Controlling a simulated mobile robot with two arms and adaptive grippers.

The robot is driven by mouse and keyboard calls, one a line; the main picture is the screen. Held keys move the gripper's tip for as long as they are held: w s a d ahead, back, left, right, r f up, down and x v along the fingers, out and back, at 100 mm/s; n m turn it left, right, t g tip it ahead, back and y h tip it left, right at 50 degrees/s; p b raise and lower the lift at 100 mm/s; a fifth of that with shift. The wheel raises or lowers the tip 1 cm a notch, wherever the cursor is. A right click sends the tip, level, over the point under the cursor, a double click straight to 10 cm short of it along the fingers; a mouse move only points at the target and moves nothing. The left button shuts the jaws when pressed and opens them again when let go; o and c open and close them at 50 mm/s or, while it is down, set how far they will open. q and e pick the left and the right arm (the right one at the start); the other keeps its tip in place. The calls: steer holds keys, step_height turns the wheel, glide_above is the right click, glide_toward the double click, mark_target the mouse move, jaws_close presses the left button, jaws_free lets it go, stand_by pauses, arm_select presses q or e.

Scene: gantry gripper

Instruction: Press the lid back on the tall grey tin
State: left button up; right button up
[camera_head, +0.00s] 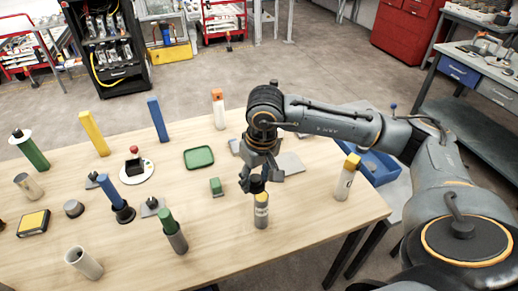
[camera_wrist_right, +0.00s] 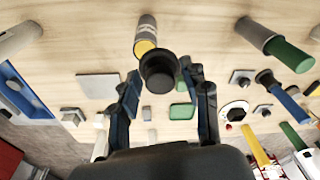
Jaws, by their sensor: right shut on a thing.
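My right gripper (camera_head: 258,183) is shut on a dark round piece, which looks like a lid, and it also shows in the right wrist view (camera_wrist_right: 159,70). Directly below is a grey-white labelled canister (camera_head: 261,215) with a yellow upper band; in the right wrist view the canister (camera_wrist_right: 146,32) stands just beyond the dark piece. I cannot tell whether the two touch. An open, plain grey tin (camera_head: 84,263) stands at the front left. A grey cylinder (camera_head: 176,240) with a green upper part stands between them. My left gripper is not in view.
A white bottle (camera_head: 347,179) with a yellow top stands right of my gripper, and a blue bin (camera_head: 378,166) lies beyond it. A green tray (camera_head: 199,157) and green block (camera_head: 216,186) lie left. Several upright posts and small parts crowd the left half. The front right tabletop is clear.

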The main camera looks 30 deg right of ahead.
mark_target(263, 181)
steer(key=shift+w+d+r+p, duration=0.2)
steer(key=shift+d+r+p, duration=0.45)
steer(key=shift+d, duration=0.3)
steer(key=shift+d+f, duration=0.1)
steer(key=shift+f+b, duration=0.45)
steer(key=shift+f, duration=0.45)
step_height(263, 181, down, 2)
steer(key=shift+f+b, duration=0.25)
steer(key=shift+b, duration=0.2)
arm_select(q)
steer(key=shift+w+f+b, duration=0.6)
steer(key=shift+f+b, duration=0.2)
steer(key=shift+b, duration=0.45)
arm_select(e)
step_height(263, 181, down, 2)
steer(key=shift+f, duration=0.1)
arm_select(q)
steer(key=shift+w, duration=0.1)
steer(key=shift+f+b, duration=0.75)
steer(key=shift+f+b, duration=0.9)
steer(key=shift+b, duration=0.05)
arm_select(e)
steer(key=shift+f, duration=0.15)
